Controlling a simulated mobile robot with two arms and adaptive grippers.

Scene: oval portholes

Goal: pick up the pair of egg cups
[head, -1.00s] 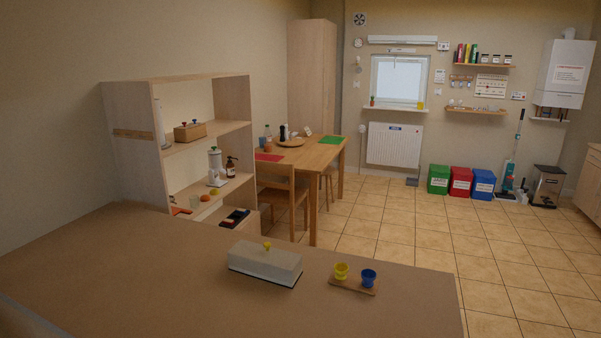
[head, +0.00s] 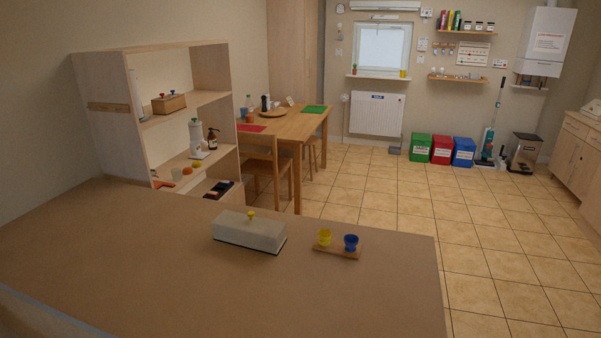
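A yellow egg cup (head: 324,237) and a blue egg cup (head: 351,243) stand upright side by side on a small wooden board (head: 337,252). The board lies on the brown counter (head: 150,260), near its far right corner. The yellow cup is on the left, the blue one on the right. Neither of my grippers shows in the head view.
A pale lidded box with a yellow knob (head: 249,232) sits on the counter left of the egg cups. An open wooden shelf (head: 150,47) stands behind the counter at the left. Tiled floor (head: 385,215) is free beyond the counter's right edge.

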